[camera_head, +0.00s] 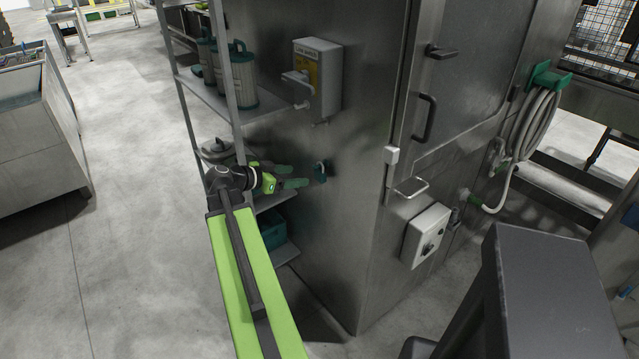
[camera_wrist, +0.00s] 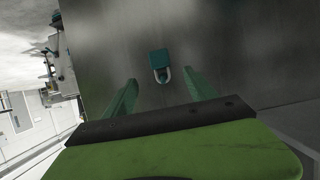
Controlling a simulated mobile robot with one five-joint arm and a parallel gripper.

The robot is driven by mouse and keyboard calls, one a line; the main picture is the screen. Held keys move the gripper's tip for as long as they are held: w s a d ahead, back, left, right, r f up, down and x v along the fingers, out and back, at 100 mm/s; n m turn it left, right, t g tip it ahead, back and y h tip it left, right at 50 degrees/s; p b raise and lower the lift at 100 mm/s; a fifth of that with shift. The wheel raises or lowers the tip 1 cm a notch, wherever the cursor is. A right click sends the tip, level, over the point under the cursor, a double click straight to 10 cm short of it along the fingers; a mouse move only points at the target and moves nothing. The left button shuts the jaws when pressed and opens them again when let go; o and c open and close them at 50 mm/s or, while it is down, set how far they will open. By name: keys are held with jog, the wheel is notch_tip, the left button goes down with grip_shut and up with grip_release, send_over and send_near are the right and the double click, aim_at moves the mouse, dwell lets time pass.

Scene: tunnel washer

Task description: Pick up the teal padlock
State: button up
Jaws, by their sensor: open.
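The teal padlock (camera_head: 320,171) is at the side of the large steel cabinet, at about mid-height. In the wrist view the padlock (camera_wrist: 161,63) shows a square teal body with a pale metal shackle turned toward my gripper. My gripper (camera_head: 296,176) is open, with its green fingers pointing at the padlock from the left. In the wrist view the two fingertips (camera_wrist: 161,84) stand either side of the line to the padlock, which lies a little beyond them. Nothing is between the fingers. How the padlock is held at the panel cannot be told.
A control box (camera_head: 425,236) and a coiled hose (camera_head: 535,125) are on the right face.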

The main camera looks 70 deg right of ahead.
aim_at(317, 174)
jog(key=b+x, duration=0.1)
jog(key=x, duration=0.3)
jog(key=shift+s+d+f, duration=0.1)
jog(key=shift+d+f, duration=0.05)
jog(key=shift+d, duration=0.1)
jog(key=b+x, duration=0.2)
jog(key=x, duration=0.3)
jog(key=shift+d, duration=0.2)
jog(key=shift+a, duration=0.1)
jog(key=shift+c, duration=0.2)
grip_shut()
